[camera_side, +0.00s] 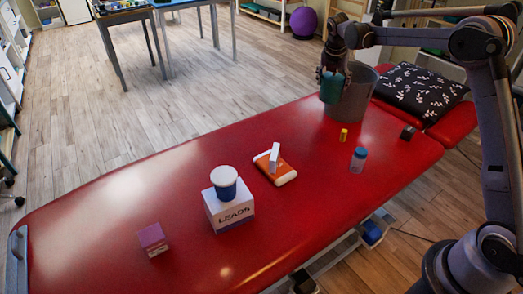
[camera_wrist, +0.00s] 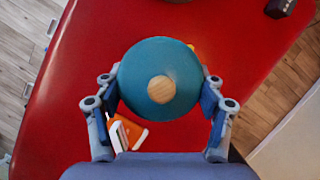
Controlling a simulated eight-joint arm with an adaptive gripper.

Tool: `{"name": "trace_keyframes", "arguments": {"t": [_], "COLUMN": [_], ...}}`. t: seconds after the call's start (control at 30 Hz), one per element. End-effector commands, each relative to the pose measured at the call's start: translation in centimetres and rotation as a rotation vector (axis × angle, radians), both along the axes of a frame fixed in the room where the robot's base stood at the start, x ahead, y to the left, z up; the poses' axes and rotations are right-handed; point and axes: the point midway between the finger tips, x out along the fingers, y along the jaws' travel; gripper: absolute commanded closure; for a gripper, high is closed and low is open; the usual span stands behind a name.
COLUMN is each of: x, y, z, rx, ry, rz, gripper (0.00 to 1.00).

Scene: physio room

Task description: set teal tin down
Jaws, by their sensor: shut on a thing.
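The teal tin (camera_wrist: 185,62) has a round lid with a wooden knob in the wrist view. In the side view the teal tin (camera_side: 332,88) hangs upright from my gripper (camera_side: 335,72), in front of a grey bin. My gripper (camera_wrist: 160,92) is shut on the tin, with one finger on each side of it. Red bed top shows around the tin in the wrist view. The gap between its base and the bed (camera_side: 300,240) is hard to judge.
The grey bin (camera_side: 362,100) stands near the patterned pillow (camera_side: 418,90). A yellow item (camera_side: 343,135), a blue-capped bottle (camera_side: 358,160) and a dark block (camera_side: 408,132) stand nearby. A white box (camera_side: 232,212) bears a cup (camera_side: 224,182). An orange-and-white item (camera_side: 282,174) and a purple box (camera_side: 152,239) lie further left.

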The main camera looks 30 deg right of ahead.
Motion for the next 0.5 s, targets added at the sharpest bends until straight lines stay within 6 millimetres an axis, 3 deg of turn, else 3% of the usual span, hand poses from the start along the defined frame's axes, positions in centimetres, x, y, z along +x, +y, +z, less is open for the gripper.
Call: {"name": "trace_keyframes", "arguments": {"t": [0.3, 0.5], "x": [0.0, 0.5], "y": [0.0, 2.2], "z": [2.7, 2.7], "rx": [0.0, 0.0], "ry": [0.0, 0.0], "rz": [0.0, 0.032], "gripper": [0.71, 0.71]}}
